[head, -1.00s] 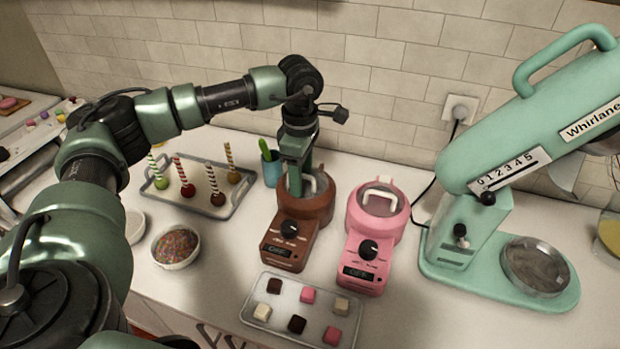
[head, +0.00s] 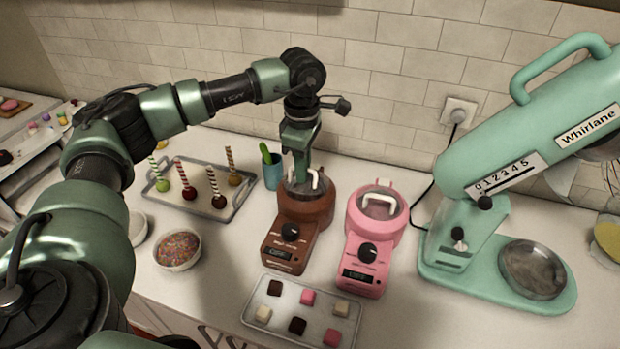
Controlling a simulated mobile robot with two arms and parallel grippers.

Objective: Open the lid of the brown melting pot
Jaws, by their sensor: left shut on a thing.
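The brown melting pot (head: 306,212) stands on the counter, its front box with a dial and small display facing me. Its lid (head: 294,190) is clear with a white handle (head: 317,178). My left gripper (head: 302,184) reaches down from above and is shut on the lid handle. The gripper hides part of the lid and the pot's top, so I cannot tell whether the lid is fully seated or slightly raised. My right gripper is not in view.
A pink melting pot (head: 375,217) stands close on the right. A tray of cubes (head: 325,325) lies in front. A sprinkle bowl (head: 177,249) is front left; the mint mixer (head: 455,250) is right.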

